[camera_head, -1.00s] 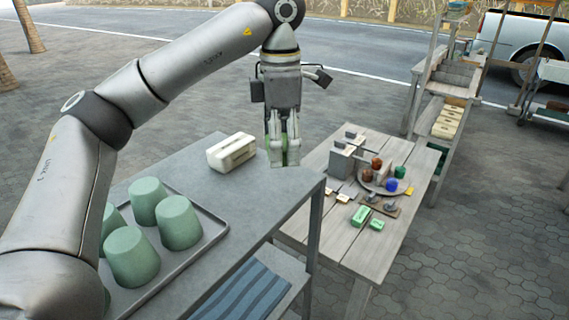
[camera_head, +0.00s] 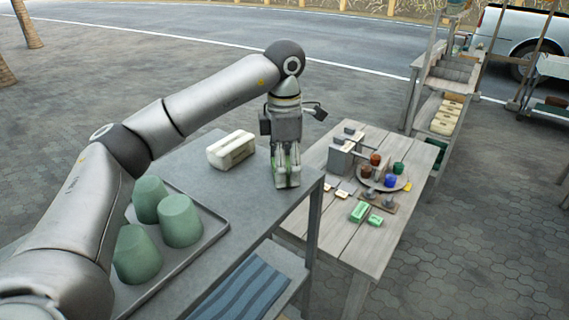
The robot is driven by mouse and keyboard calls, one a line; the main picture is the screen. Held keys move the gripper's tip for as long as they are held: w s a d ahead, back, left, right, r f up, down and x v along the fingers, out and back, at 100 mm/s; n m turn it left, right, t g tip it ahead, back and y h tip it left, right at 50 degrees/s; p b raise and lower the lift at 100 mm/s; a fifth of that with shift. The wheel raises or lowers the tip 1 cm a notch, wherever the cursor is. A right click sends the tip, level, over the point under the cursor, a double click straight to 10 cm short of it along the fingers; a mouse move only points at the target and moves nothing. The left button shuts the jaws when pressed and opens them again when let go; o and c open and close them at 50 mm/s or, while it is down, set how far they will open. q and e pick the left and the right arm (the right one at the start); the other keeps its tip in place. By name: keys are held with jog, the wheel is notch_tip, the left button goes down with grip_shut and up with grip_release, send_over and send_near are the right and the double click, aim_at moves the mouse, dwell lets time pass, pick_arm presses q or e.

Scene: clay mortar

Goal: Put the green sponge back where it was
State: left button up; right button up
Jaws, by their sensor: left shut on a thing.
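My left gripper (camera_head: 287,183) points down at the far right corner of the grey table (camera_head: 262,201). It is shut on a green thing, likely the green sponge (camera_head: 285,158), of which only slivers show between the fingers. The fingertips are at or just above the tabletop; I cannot tell if they touch it. A cream block (camera_head: 231,150) lies on the same table, left of the gripper and apart from it. My right gripper is not in view.
A grey tray (camera_head: 207,243) with several green cups (camera_head: 180,221) stands at the table's near left. A wooden table (camera_head: 345,236) at the right holds green blocks (camera_head: 358,211), a round plate (camera_head: 401,186) with coloured pots, and a grey box (camera_head: 341,160). A striped cloth (camera_head: 243,296) lies on the lower shelf.

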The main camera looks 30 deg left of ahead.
pick_arm(q)
jog(key=o, duration=0.5)
jog(key=shift+f, duration=0.15)
jog(key=o, duration=0.5)
notch_tip(320, 180, up, 12)
jog(key=shift+r, duration=0.2)
dwell(0.4)
